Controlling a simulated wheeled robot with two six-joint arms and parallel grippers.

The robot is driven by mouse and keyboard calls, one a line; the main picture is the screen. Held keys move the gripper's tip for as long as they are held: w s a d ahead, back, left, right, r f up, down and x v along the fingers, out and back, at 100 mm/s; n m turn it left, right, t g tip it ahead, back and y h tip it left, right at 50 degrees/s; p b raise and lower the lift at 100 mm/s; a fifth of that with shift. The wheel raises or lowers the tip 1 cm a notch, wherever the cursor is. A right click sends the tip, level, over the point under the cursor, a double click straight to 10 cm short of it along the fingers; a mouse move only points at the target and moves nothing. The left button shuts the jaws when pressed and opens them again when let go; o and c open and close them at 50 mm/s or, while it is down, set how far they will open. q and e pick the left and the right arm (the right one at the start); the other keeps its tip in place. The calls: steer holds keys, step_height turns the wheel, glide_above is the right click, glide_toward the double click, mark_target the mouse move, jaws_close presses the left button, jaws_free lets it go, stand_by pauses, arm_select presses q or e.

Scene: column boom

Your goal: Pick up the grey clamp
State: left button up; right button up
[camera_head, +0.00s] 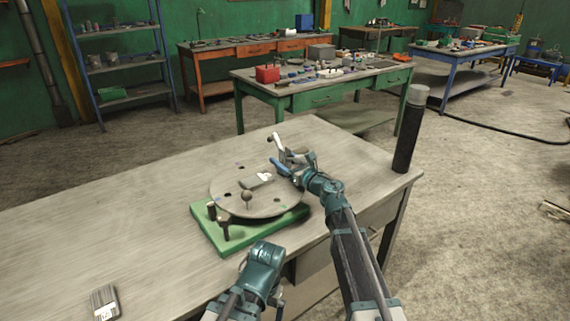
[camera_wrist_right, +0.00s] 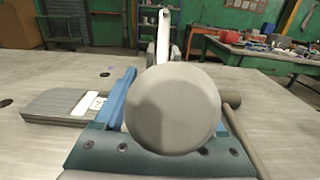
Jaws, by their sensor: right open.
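A grey metal clamp (camera_head: 278,144) with a pale upright lever stands at the far edge of a round grey disc (camera_head: 230,202). Its lever also shows in the right wrist view (camera_wrist_right: 163,32), beyond the jaws. My right gripper (camera_head: 289,164) is open at the clamp's near side, with a blue finger (camera_wrist_right: 122,95) in its wrist view. A large round grey end (camera_wrist_right: 172,108) fills the wrist view's middle; I cannot tell whether it belongs to the clamp. My left arm (camera_head: 262,265) shows at the bottom, but its gripper does not.
The disc sits on a green base (camera_head: 222,236) on the wooden table (camera_head: 130,205). A flat grey block with a white label (camera_head: 257,181) and a ball-topped peg (camera_head: 247,199) are on the disc.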

mark_target(288, 150)
steer(key=shift+s, duration=0.1)
jaws_close()
steer(key=shift+r, duration=0.15)
stand_by(0.3)
steer(key=shift+r+p, duration=0.55)
steer(key=shift+p, duration=0.2)
step_height(288, 150, up, 3)
steer(key=p, duration=0.2)
steer(key=shift+f+p, duration=0.1)
steer(key=shift+p, duration=0.3)
steer(key=s+a+v, duration=0.1)
steer(key=a+v, duration=0.1)
steer(key=v, duration=1.3)
steer(key=shift+s+d+r+p, duration=0.2)
steer(key=shift+s+r+p, duration=0.25)
steer(key=shift+s, duration=0.15)
